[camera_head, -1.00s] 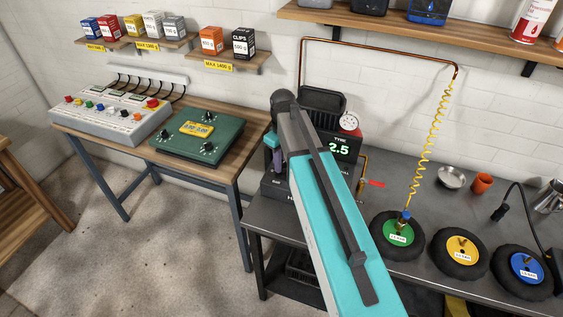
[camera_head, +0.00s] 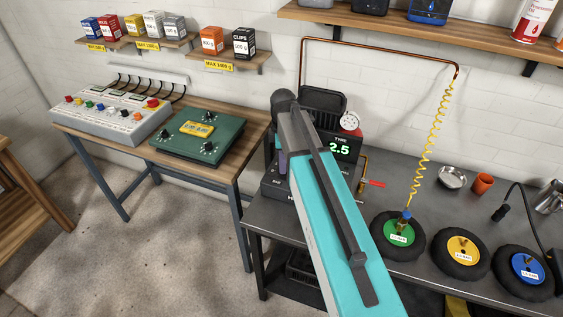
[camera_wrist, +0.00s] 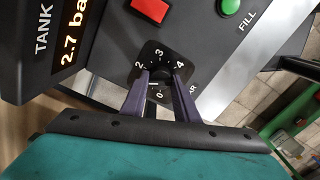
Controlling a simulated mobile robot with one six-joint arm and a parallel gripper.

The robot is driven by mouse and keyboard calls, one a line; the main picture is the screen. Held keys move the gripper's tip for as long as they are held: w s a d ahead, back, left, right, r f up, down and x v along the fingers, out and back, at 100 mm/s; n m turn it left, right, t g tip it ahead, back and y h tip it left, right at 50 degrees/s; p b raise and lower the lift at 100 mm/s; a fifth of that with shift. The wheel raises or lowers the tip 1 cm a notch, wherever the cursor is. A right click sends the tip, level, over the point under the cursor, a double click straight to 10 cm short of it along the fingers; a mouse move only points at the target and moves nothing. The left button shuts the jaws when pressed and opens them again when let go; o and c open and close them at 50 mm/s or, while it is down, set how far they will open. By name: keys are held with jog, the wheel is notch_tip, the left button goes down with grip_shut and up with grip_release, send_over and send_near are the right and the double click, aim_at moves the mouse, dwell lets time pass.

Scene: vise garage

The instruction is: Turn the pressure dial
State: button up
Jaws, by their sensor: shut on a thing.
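The pressure dial (camera_wrist: 159,54) is on the machine's dark front in the wrist view, a black plate marked 0 to 4. My gripper (camera_wrist: 161,74) has its two purple fingers closed on the dark dial knob at the plate's middle. The fingers and the shadow hide most of the knob, so its exact setting is unclear. In the head view my arm covers the dial, and only a bit of purple finger shows. The tyre display (camera_head: 340,148) reads 2.5. The tank display (camera_wrist: 80,38) reads 2.7 ba, cut off by the frame edge.
A red button (camera_wrist: 151,9) and a green button (camera_wrist: 229,6) sit close to the dial. A yellow coiled hose (camera_head: 425,140) runs down to the green-hubbed tyre (camera_head: 398,248).

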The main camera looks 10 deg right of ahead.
jog(key=shift+w+d+r, duration=0.1)
jog(key=shift+w+d, duration=0.05)
dwell(0.3)
jog(key=o, duration=0.9)
jog(key=shift+o, duration=0.8)
notch_tip(320, 180, up, 14)
jog(key=b, duration=0.3)
jog(key=shift+f, duration=0.2)
